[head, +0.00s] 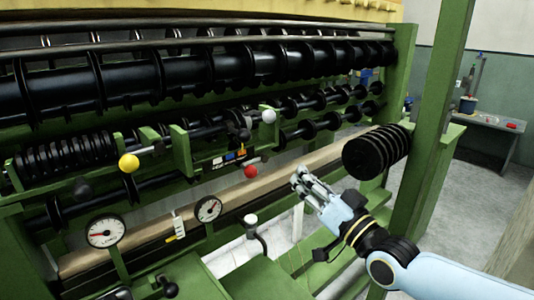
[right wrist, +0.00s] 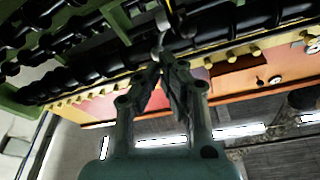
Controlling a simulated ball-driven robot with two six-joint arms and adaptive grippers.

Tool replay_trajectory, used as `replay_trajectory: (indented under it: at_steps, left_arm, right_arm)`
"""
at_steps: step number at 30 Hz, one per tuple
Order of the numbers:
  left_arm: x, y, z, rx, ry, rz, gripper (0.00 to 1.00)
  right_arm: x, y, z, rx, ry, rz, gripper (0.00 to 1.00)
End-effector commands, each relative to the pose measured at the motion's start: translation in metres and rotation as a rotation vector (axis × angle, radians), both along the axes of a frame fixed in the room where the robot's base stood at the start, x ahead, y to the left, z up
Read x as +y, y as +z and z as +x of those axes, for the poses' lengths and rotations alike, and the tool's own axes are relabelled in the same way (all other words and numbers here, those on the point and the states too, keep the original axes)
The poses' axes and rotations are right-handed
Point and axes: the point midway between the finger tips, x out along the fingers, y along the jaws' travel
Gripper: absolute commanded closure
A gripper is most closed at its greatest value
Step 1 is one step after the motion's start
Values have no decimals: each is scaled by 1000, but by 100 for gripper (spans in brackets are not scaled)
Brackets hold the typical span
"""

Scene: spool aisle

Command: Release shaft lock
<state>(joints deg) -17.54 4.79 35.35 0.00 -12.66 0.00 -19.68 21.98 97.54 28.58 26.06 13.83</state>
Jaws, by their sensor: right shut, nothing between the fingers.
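I cannot tell which handle is the shaft lock. The green machine carries several ball-ended levers in the head view: a yellow knob (head: 128,163), a red knob (head: 251,171), a pale grey knob (head: 268,116) and a white-topped lever (head: 250,219). My right gripper (head: 303,181) is shut and empty, in front of the machine, right of the red knob and apart from it in the picture. In the right wrist view its fingers (right wrist: 160,68) meet at the tips, and a pale rounded part (right wrist: 162,20) shows just beyond them. My left gripper is not in view.
A stack of black discs (head: 376,151) sticks out above and right of my right gripper, near a green post (head: 433,125). Two dials (head: 104,231) (head: 208,209) stand at the lower left. Grey floor is open at the right, before a bench (head: 489,140).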

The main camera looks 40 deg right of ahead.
Motion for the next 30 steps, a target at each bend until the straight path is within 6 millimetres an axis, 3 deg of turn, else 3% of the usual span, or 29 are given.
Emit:
replay_trajectory:
  at_steps: [5,11,16,26,30]
  left_arm:
    - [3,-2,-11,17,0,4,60]
    - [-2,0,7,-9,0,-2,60]
    - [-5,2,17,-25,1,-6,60]
    - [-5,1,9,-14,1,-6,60]
    - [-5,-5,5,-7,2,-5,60]
  right_arm:
    - [0,-2,0,1,-1,0,100]
    - [0,0,6,0,-1,0,100]
    - [0,7,32,-3,-1,0,100]
    - [-1,22,100,-2,-1,1,100]
    - [8,1,109,3,-1,2,100]
